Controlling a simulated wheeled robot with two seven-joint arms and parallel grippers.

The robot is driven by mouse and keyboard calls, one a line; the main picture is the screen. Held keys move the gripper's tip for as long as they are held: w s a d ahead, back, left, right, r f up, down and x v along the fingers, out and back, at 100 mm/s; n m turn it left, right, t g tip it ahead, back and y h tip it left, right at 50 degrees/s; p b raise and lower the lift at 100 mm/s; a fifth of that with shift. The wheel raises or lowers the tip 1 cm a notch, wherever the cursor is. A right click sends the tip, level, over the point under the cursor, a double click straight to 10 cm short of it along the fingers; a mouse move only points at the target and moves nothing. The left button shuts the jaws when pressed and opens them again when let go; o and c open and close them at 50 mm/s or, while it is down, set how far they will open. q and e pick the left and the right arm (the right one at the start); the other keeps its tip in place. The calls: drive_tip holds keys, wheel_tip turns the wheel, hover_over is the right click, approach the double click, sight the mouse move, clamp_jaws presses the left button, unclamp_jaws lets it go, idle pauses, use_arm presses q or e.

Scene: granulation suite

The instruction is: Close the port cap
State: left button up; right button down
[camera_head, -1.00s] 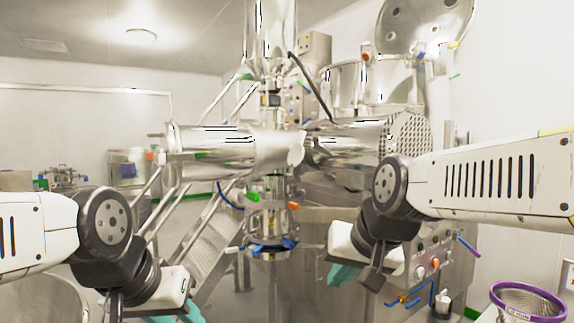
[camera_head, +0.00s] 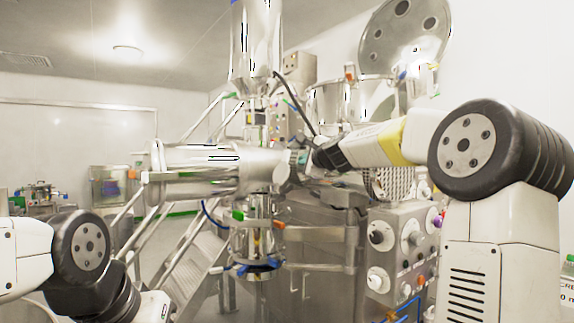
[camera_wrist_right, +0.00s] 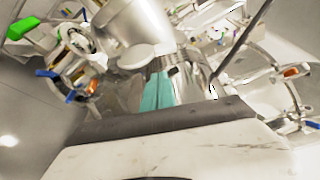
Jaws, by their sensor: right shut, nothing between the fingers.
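In the head view my right gripper (camera_head: 299,157) reaches in from the right, its teal fingers at the end of a short steel port (camera_head: 284,172) on the horizontal steel cylinder. In the right wrist view its teal fingers (camera_wrist_right: 158,90) are together, with nothing between them. A pale round disc that looks like the port cap (camera_wrist_right: 136,56) lies just beyond the fingertips, below a steel tube (camera_wrist_right: 125,20). I cannot tell whether the fingers touch it, or how far it is closed. My left gripper is mostly cut off at the bottom left; its fingers do not show clearly.
The large steel cylinder (camera_head: 190,170) crosses the middle. A control panel (camera_head: 396,250) with knobs stands below my right arm. A stair (camera_head: 190,265) stands left of centre. A perforated steel part (camera_head: 385,185) lies close behind my right forearm.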

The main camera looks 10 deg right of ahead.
sight(282, 171)
drive_tip(key=shift+x, duration=4.5)
drive_tip(key=shift+s+a, duration=0.1)
drive_tip(key=shift+a, duration=0.15)
